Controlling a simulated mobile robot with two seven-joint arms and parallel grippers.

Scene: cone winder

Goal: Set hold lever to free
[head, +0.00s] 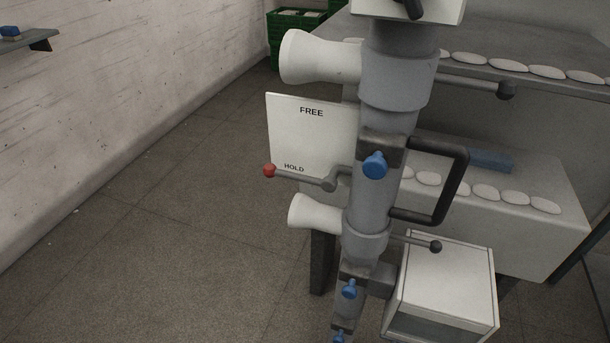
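The hold lever (300,178) is a grey rod with a red ball knob (269,170) at its left end. Its right end meets a rounded joint beside the grey column. Behind it is a white plate (310,135), marked FREE near the top and HOLD near the bottom. The lever lies nearly level, just below the word HOLD, with the knob at the plate's lower left corner. Neither of my grippers shows in the head view.
The grey column (398,80) carries blue knobs (374,165), a black handle (462,180) and white cones (318,57). Shelves with several white oval pieces stand behind on the right. A white box (440,285) sits low right. Open floor lies left of the lever.

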